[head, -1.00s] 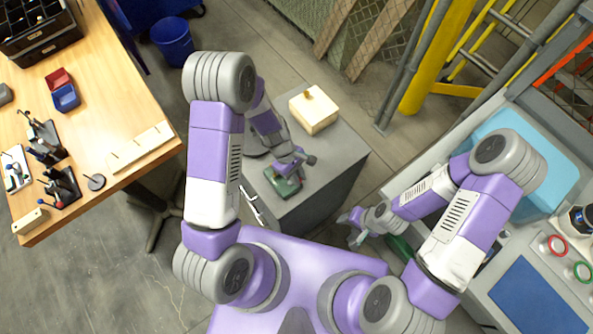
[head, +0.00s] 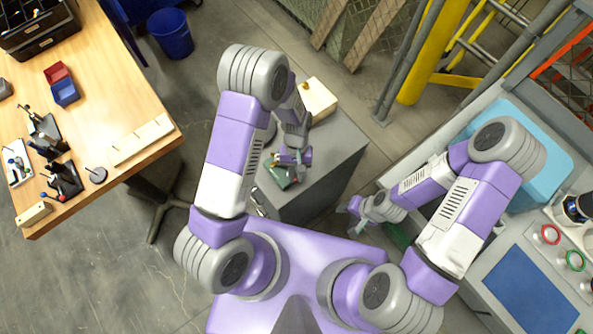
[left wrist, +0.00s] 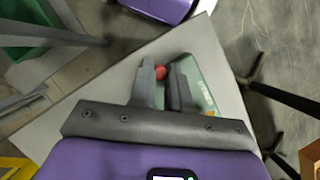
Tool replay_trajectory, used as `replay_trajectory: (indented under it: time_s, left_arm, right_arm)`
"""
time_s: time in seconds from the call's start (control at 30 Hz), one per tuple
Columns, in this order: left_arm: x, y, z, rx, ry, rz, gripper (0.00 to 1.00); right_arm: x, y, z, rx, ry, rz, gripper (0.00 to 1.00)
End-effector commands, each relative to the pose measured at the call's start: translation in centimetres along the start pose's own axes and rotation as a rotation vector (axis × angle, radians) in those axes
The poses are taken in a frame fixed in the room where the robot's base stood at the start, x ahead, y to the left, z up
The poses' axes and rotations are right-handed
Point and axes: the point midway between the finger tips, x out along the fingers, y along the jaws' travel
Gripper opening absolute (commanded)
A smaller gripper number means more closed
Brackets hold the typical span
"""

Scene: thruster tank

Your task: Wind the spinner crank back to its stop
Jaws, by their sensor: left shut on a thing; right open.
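The spinner has a green base (head: 279,176) on top of the grey cabinet, partly covered by my left gripper in the head view. The green base also shows between and beside the fingers in the left wrist view (left wrist: 203,88). A red knob (left wrist: 160,72), which looks like the crank's handle, sits between the fingertips there. My left gripper (head: 304,157) is shut on this crank knob; the crank arm itself is mostly hidden. My right gripper (head: 355,207) is open and empty, off to the right of the cabinet.
A pale wooden block with a knob (head: 319,101) stands at the cabinet's back, close to my left forearm. The grey cabinet top (head: 338,140) is bare at the right. A wooden workbench (head: 120,95) is at left; a control console (head: 480,290) is at right.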

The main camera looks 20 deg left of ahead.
Motion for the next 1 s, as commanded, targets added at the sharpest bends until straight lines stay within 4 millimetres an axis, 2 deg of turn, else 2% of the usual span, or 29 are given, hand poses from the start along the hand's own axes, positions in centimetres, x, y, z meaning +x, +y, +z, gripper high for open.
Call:
replay_trajectory:
  time_s: [1.0]
  left_arm:
    - [0.6,-2.0,1.1,0.892,0.0,-0.37,0.0]
  right_arm:
    - [1.5,0.6,-0.1,0.0,0.0,0.0,0.51]
